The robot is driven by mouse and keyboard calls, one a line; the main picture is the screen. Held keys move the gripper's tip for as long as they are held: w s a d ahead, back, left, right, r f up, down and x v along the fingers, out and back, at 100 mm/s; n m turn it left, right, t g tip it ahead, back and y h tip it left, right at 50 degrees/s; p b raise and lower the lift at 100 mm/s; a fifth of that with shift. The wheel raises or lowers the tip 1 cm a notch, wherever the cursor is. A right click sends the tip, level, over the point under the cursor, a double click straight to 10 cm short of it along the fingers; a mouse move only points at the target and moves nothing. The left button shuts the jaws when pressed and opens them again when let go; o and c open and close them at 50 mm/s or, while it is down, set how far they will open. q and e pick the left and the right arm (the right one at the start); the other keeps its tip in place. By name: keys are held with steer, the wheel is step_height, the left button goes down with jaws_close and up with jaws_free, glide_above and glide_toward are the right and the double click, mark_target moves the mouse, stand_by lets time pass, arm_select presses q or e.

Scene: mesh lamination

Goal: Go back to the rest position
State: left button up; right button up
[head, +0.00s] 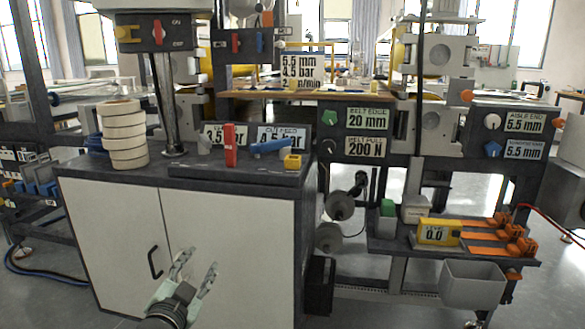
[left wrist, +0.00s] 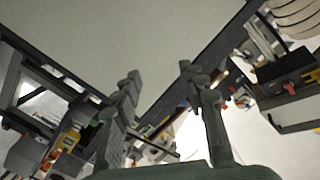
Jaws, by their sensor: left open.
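My left gripper (head: 198,272) is open and empty. In the head view it is at the bottom, in front of the white doors of the cabinet (head: 110,235), below the dark top. Its two fingers stand apart in the left wrist view (left wrist: 160,85), with nothing between them. My right gripper is not in either view.
The cabinet top (head: 190,174) carries a stack of cream tape rolls (head: 124,135), a red lever (head: 230,145) and a blue lever (head: 270,147). To the right, a low shelf holds a yellow gauge (head: 438,232) and orange clamps. A grey bin (head: 472,285) hangs below it.

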arm_select(q)
steer(key=s+a+f+n+g+y, duration=0.1)
steer(key=s+a+f+n+g, duration=0.15)
steer(key=s+f, duration=0.5)
steer(key=s+a+f+n+g+y, duration=0.15)
steer(key=s+f+g, duration=0.25)
steer(key=f, duration=0.6)
steer(key=s+a+f+n+g, duration=0.1)
steer(key=s+f+g, duration=0.1)
steer(key=s+f, duration=0.2)
steer(key=s+f+g, duration=0.3)
steer(key=s+f, duration=0.1)
steer(key=s, duration=0.6)
steer(key=s+a+f+n+g+p, duration=0.1)
steer(key=s+f+g, duration=0.1)
steer(key=s+f, duration=0.2)
steer(key=s, duration=0.3)
steer(key=shift+s+a+n+g, duration=0.15)
steer(key=shift+a+n+g, duration=0.15)
steer(key=shift+a+g, duration=0.05)
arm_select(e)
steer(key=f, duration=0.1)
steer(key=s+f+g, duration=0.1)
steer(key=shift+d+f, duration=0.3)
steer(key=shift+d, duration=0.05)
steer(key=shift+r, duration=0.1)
